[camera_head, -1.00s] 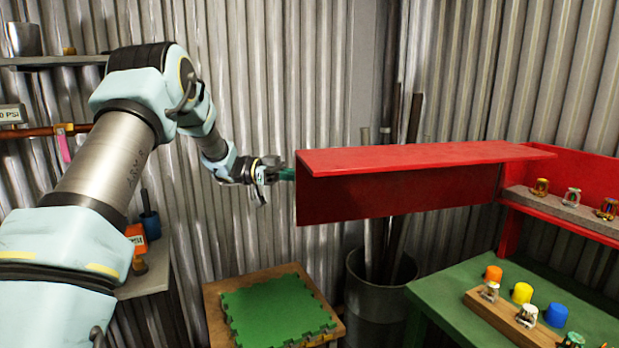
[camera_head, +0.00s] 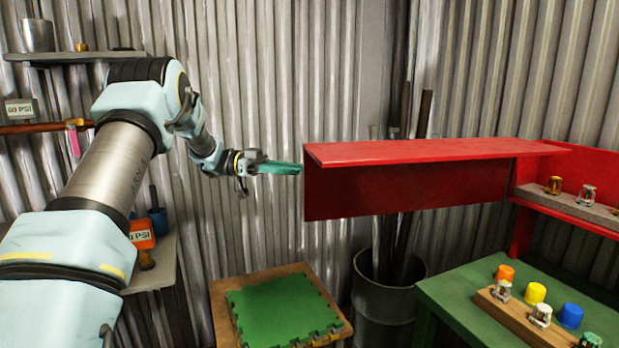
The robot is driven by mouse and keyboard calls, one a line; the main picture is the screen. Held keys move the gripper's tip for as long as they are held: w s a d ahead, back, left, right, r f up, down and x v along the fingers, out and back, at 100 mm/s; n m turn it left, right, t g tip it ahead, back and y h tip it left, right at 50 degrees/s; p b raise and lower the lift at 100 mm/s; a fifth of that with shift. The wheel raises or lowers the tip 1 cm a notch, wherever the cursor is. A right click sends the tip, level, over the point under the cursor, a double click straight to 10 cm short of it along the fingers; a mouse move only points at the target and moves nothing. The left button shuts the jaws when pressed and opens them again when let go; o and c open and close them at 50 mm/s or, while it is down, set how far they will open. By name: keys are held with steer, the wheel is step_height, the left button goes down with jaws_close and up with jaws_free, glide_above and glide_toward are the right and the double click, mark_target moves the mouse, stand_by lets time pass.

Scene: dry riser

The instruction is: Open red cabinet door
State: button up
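The red cabinet (camera_head: 520,235) stands at the right on a green table. Its interior shows, with several small valve-like fittings on a shelf. A long red door panel (camera_head: 400,190) with a flat red top piece (camera_head: 430,151) extends left from it, past the table, so the cabinet stands open. My gripper (camera_head: 288,168), with teal fingers, is just left of the panel's left end. The fingertips end close to that edge; I cannot tell whether they touch it. The fingers are seen nearly side-on, and any gap between them is unclear.
A grey bin (camera_head: 388,305) with poles stands below the panel. A stool with a green mat (camera_head: 283,308) is below my gripper. Corrugated walls close off the back.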

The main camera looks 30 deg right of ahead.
steer(key=shift+b+v, duration=0.3)
steer(key=shift+v, duration=1.45)
